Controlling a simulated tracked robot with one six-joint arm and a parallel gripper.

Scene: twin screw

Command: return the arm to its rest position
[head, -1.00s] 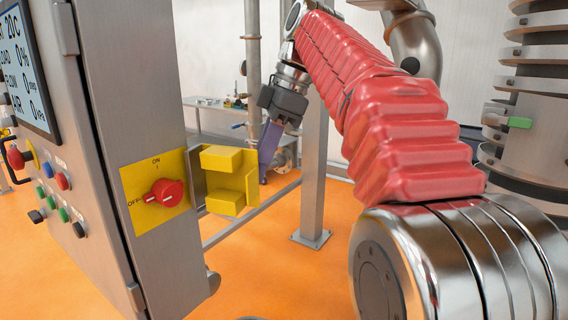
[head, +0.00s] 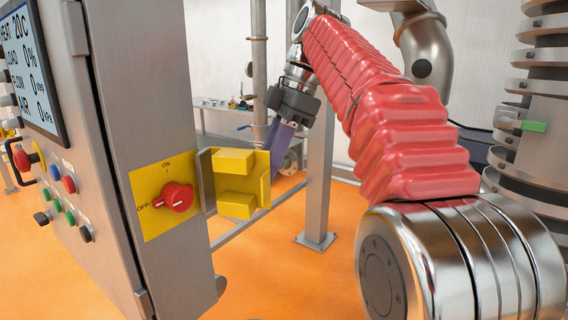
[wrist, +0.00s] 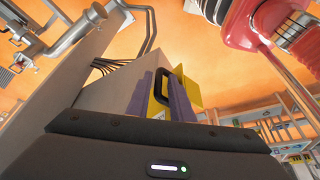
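My gripper (head: 282,138) hangs below the end of my red-sleeved arm, its purple fingers pointing down. In the head view the fingers are behind and just right of a yellow bracket (head: 264,180) that stands out from the side of a steel cabinet, and the bracket hides their tips. Contact with it cannot be told.
A steel control cabinet (head: 160,110) with a red rotary switch (head: 176,197) on a yellow plate stands at left. A steel post (head: 319,180) rises right of my gripper. Pipes and a bench are behind. A ringed metal column (head: 535,150) stands at right. Orange floor is open in front.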

